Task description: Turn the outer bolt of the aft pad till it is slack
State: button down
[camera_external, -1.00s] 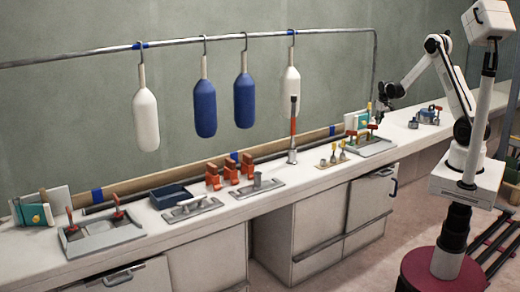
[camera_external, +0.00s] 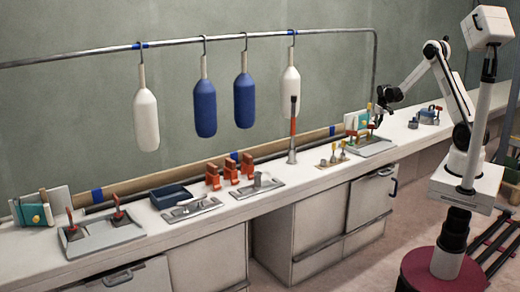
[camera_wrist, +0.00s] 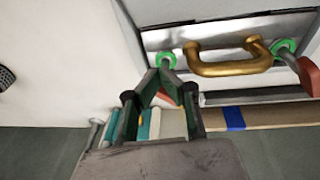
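In the wrist view a metal pad (camera_wrist: 225,36) carries a brass handle (camera_wrist: 230,66) and two green-ringed bolts, a left one (camera_wrist: 166,60) and a right one (camera_wrist: 284,46). A red lever (camera_wrist: 309,76) stands at the right bolt. My gripper (camera_wrist: 163,75) is at the left bolt, its fingertips close together, with a red piece (camera_wrist: 170,93) partly showing between the fingers. I cannot tell whether they grip it. In the external view my gripper (camera_external: 377,108) is above the right-hand grey tray (camera_external: 372,147), which has red handles. No label shows which bolt is outer.
A similar grey tray (camera_external: 108,238) with red handles stands at the far left of the counter. Fenders, one a blue fender (camera_external: 205,108), hang from a rail behind. An upright orange-handled tool (camera_external: 293,128) and yellow-topped pieces (camera_external: 333,153) stand left of my gripper.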

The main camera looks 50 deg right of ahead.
jog(key=shift+w+d, duration=0.6)
dwell(0.3)
notch_tip(320, 180, up, 6)
jog(key=s+a+p, duration=0.1)
jog(key=s+a, duration=0.1)
jog(key=s, duration=0.1)
dwell(1.0)
jog(key=shift+a, duration=0.1)
dwell(1.3)
